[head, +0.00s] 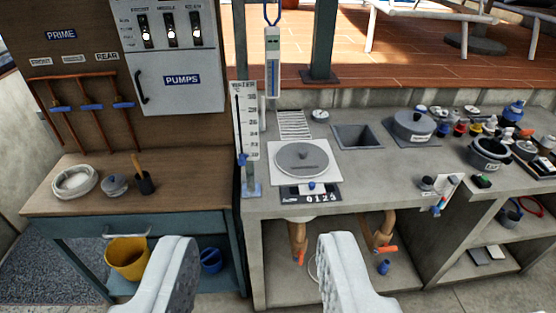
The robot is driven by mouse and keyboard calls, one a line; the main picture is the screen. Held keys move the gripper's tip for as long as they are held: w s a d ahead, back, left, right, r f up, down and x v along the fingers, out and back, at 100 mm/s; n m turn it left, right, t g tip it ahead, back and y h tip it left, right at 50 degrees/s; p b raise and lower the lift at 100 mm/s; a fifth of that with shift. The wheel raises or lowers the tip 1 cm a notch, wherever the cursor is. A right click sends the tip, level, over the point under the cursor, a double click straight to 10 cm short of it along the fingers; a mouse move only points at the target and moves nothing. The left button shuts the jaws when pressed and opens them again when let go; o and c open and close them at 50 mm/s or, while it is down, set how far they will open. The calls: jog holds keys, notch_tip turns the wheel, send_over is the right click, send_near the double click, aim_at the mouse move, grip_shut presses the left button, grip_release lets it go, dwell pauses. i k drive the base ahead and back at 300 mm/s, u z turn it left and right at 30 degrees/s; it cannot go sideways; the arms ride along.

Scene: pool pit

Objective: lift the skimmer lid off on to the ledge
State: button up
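A round grey lid (301,157) with a small knob sits flat on a white square frame (276,177) set on the concrete ledge (362,187); it looks like the skimmer lid. A dark plate marked with digits (310,194) lies at the frame's front edge. A grey pot with a lid (413,124) stands farther right on the ledge. My gripper (258,240) is open and empty, its two pale fingers wide apart at the bottom of the view, nearer to me than the lid and not touching it.
A square opening (357,136) and a slatted grate (294,124) lie behind the lid. An upright gauge (246,130) stands to its left. Several jars and pots crowd the right end. Bare ledge shows right of the frame. A wooden bench (180,185) is at left.

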aim_at(298, 160)
jog(key=u, duration=0.1)
jog(key=i, duration=1)
jog(key=z, duration=0.05)
